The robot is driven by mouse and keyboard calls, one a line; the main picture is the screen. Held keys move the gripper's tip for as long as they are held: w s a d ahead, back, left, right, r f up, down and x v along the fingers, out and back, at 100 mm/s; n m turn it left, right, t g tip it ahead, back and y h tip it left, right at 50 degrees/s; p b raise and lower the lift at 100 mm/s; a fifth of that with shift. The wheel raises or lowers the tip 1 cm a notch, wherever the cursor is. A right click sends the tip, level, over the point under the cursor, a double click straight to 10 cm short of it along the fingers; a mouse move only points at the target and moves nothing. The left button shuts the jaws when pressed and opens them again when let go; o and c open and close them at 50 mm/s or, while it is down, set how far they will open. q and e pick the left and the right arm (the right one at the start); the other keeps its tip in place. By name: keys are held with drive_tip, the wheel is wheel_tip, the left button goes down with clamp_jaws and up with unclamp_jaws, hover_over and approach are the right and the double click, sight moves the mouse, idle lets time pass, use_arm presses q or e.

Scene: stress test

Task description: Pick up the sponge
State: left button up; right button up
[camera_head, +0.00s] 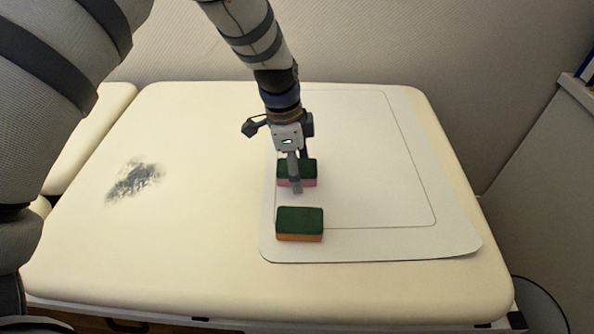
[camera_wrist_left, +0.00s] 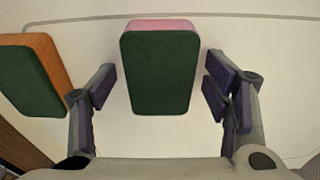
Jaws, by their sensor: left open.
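Two sponges lie on the white mat (camera_head: 400,235). The far one, a green and pink sponge (camera_head: 309,172), is partly hidden behind my left gripper (camera_head: 297,184). The near one, a green and orange sponge (camera_head: 300,222), lies closer to the front edge. In the left wrist view my left gripper (camera_wrist_left: 160,95) is open, with the green and pink sponge (camera_wrist_left: 160,70) centred between its fingers and a gap on each side. The green and orange sponge (camera_wrist_left: 38,80) is off to the left there, outside the fingers. My right gripper is not in view.
The padded cream table (camera_head: 190,240) has a dark smudge (camera_head: 135,180) on its left part. A grey cabinet (camera_head: 550,180) stands at the right and a wall is behind. The mat right of the sponges is clear.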

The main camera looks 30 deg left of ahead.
sight(299, 167)
use_arm(q)
drive_tip(key=shift+f, duration=0.2)
idle(0.3)
drive_tip(key=c, duration=0.8)
drive_tip(key=shift+s+f, duration=0.1)
